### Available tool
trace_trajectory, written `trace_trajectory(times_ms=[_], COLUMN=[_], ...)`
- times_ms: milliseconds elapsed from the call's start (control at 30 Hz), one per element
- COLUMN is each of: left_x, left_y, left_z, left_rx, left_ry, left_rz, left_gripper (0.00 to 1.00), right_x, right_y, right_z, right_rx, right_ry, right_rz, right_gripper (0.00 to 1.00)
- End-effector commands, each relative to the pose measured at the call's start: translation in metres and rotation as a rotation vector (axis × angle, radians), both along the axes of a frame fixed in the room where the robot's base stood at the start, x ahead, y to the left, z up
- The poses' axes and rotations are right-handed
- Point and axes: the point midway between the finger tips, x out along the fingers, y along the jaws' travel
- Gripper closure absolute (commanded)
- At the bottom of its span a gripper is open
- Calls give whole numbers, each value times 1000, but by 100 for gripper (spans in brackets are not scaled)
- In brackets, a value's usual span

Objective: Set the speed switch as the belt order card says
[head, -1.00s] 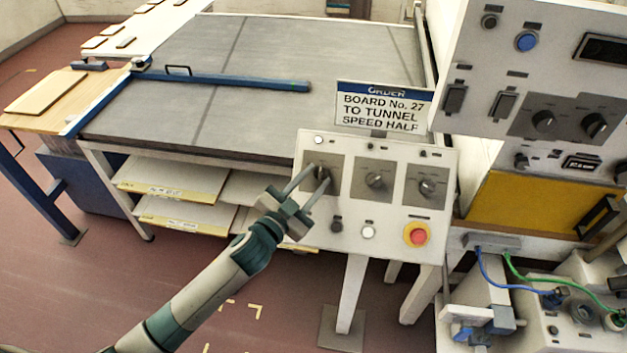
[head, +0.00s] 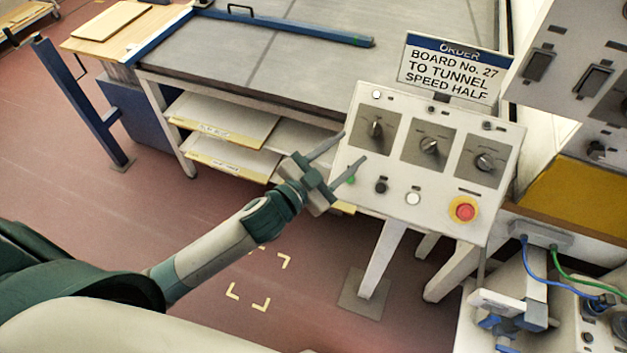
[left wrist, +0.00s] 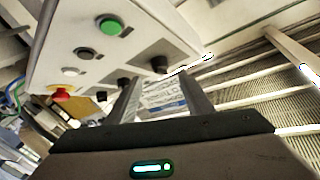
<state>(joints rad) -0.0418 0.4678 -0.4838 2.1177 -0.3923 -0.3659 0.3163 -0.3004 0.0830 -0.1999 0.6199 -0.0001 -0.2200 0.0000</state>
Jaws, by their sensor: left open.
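The order card (head: 455,70) stands above the control panel (head: 455,203) and reads "BOARD No. 27 TO TUNNEL SPEED HALF". The panel has three rotary switches on dark plates: left (head: 376,130), middle (head: 429,146) and right (head: 485,162). Their small labels are too blurred to read, so I cannot tell which is the speed switch. The left switch's grip looks near upright; the other two look turned aside. My left gripper (head: 353,148) is open and empty, just left of the left switch and apart from it. The left wrist view shows dark knobs (left wrist: 161,65) beyond the fingers. My right gripper is out of view.
Below the switches are a green button (head: 351,180), a black button (head: 381,187), a white button (head: 413,198) and a red stop button (head: 464,211) on yellow. The grey belt table (head: 300,62) lies behind. A grey cabinet (head: 560,60) stands right.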

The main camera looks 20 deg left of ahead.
Motion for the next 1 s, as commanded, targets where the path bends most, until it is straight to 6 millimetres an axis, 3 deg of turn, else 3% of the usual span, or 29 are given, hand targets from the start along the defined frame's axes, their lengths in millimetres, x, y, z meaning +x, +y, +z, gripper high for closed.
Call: trace_trajectory(times_ms=[200, 500, 1000], left_x=[-42, -81, -93], left_y=[18, 35, 40], left_z=[-4, -2, 1], left_rx=[1, 1, 2], left_ry=[1, 0, -1], left_rz=[0, 1, 1], left_gripper=[53, 53, 53], right_x=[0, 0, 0], right_y=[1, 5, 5], right_z=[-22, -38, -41], right_rx=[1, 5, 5], right_ry=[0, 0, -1], right_rz=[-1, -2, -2], right_gripper=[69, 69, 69])
